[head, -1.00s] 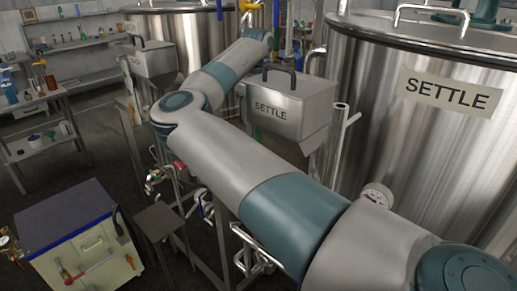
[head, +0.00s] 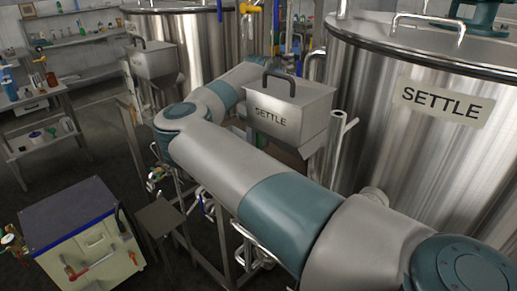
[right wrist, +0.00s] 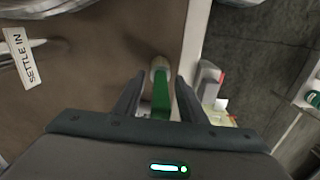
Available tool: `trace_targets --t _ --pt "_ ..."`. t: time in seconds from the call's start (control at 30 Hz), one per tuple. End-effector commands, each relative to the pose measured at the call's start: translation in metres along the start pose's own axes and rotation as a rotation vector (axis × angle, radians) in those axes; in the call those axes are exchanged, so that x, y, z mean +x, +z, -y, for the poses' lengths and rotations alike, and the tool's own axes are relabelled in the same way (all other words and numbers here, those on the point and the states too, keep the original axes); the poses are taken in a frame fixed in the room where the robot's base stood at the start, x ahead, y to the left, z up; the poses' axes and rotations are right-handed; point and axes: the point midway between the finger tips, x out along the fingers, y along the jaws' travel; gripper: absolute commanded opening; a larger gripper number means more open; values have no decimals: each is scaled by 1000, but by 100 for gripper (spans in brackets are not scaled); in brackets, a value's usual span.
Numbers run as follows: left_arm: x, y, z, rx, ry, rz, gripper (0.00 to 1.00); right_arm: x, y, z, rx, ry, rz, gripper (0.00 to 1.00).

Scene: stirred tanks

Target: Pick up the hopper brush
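The hopper brush, as I take it, is a green handle (right wrist: 161,98) with a pale, cream-coloured end, seen in the right wrist view. My right gripper (right wrist: 160,80) is open, with one finger on each side of the green handle. A gap shows between the handle and each finger. In the head view my right arm reaches across to behind the SETTLE hopper (head: 290,110), and its gripper is hidden there. The brush cannot be made out in the head view. My left gripper is in neither view.
A large steel tank labelled SETTLE (head: 400,140) stands at the right, another tank (head: 195,45) behind. A second hopper (head: 152,62) is at the left. A cabinet with a dark top (head: 75,235) stands at the lower left. Shelves line the far left.

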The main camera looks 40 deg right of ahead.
Motion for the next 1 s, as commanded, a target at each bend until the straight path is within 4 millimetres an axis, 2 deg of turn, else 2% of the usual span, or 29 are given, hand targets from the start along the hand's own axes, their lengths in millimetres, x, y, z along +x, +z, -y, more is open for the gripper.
trace_targets --t 0.2,0.63,0.67,0.8,1.0 --pt "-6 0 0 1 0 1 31 15 0 0 0 -1 0 38" --pt "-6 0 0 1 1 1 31 16 0 0 0 0 0 38" --pt "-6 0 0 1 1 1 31 16 0 0 0 0 0 35" --pt "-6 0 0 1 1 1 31 16 0 0 0 0 -1 2" --pt "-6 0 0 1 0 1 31 15 0 0 0 0 -1 0"
